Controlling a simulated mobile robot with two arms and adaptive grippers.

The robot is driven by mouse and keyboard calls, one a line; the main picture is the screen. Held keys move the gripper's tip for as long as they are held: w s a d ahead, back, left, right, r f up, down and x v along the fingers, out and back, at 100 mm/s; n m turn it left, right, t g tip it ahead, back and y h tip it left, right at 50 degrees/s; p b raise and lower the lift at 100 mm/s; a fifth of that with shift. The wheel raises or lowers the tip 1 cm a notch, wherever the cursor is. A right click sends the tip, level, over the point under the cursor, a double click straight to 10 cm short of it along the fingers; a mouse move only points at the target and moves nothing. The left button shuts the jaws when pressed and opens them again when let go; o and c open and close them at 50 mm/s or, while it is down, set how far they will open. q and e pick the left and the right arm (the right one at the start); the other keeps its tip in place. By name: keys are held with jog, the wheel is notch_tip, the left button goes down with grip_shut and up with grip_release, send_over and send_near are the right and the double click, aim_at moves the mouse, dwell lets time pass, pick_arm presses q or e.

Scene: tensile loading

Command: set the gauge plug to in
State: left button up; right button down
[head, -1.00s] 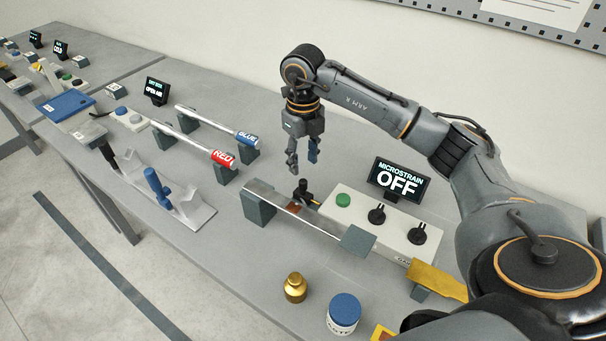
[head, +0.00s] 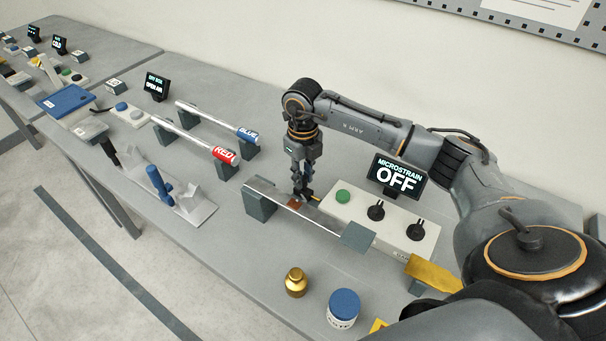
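The gauge plug, a small black piece beside the metal beam, is hidden now behind the fingers of my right gripper (head: 303,193). That gripper points down, with its fingertips low at the plug's place, between the beam (head: 275,200) and the white box (head: 372,217). I cannot tell whether the fingers are shut on the plug. A small copper-coloured patch (head: 295,203) shows on the beam just in front of the fingertips. The MICROSTRAIN display (head: 398,176) reads OFF. My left gripper is not in view.
The white box has a green button (head: 343,196) and two black knobs. A brass weight (head: 296,282) and a blue-lidded jar (head: 343,308) stand in front. Rods marked RED (head: 222,154) and BLUE (head: 247,133) lie on supports to the left.

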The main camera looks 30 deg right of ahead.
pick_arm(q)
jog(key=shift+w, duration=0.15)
pick_arm(e)
jog(key=shift+s, duration=0.1)
jog(key=s, duration=0.1)
jog(key=s+d, duration=0.1)
jog(key=s, duration=0.1)
jog(key=shift+s+d, duration=0.15)
jog(key=shift+d, duration=0.05)
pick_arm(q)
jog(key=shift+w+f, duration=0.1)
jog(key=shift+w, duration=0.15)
pick_arm(e)
jog(key=shift+f, duration=0.1)
